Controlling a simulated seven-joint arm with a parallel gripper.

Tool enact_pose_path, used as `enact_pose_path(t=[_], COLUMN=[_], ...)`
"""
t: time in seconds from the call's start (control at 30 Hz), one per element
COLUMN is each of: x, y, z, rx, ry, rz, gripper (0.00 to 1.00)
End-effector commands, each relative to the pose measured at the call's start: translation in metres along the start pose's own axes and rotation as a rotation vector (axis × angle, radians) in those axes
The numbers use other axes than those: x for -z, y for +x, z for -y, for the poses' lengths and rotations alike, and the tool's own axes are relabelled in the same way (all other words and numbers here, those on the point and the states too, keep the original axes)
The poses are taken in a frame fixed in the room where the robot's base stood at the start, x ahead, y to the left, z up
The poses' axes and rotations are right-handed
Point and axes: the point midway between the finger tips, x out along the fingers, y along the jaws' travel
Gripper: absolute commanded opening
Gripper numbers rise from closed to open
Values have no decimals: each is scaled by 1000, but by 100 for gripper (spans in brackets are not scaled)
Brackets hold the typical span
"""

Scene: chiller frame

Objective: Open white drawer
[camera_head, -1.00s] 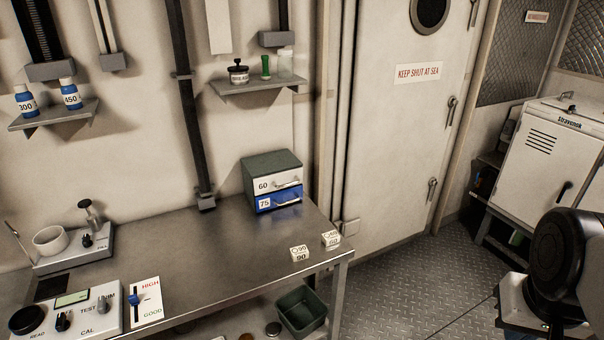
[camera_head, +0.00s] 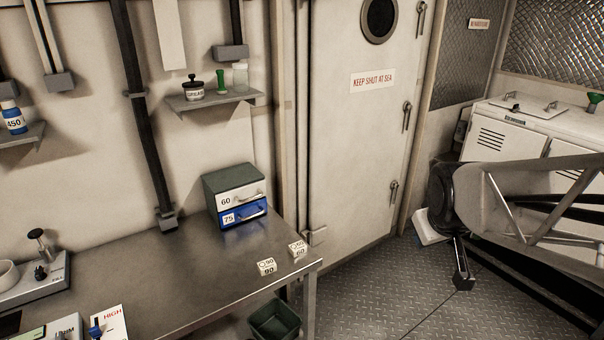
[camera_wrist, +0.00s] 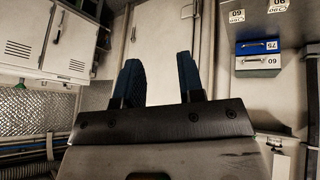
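A small grey-green cabinet (camera_head: 230,179) stands on the metal bench. Its upper drawer is the white drawer (camera_head: 240,200), marked 60, with a bar handle; it looks shut. Below it is a blue drawer (camera_head: 243,216), marked 75, also looking shut. In the wrist view the scene is upside down, with the white drawer (camera_wrist: 258,63) under the blue drawer (camera_wrist: 257,47) at the upper right. My gripper (camera_wrist: 162,75) shows two dark blue fingers apart with nothing between them. It is well away from the cabinet.
Two small marked blocks, one marked 90 (camera_head: 267,267) and one marked 60 (camera_head: 298,249), sit near the bench's right end. A shelf (camera_head: 213,100) with jars is on the wall above. A green bin (camera_head: 275,318) is below. The bench (camera_head: 190,280) before the cabinet is clear.

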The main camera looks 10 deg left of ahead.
Motion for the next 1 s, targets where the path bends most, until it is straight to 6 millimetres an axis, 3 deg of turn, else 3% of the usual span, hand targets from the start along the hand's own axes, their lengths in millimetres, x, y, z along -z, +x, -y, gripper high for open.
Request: enact_pose_path(t=[0.1,0.47,0.7,1.0], x=[42,156,220,280], y=[28,110,164,230], z=[4,34,73,138], rx=[-12,-75,-134,-228], ry=[-114,-455,-668,-909], rz=[-81,-342,-522,-755], gripper=[36,36,36,36])
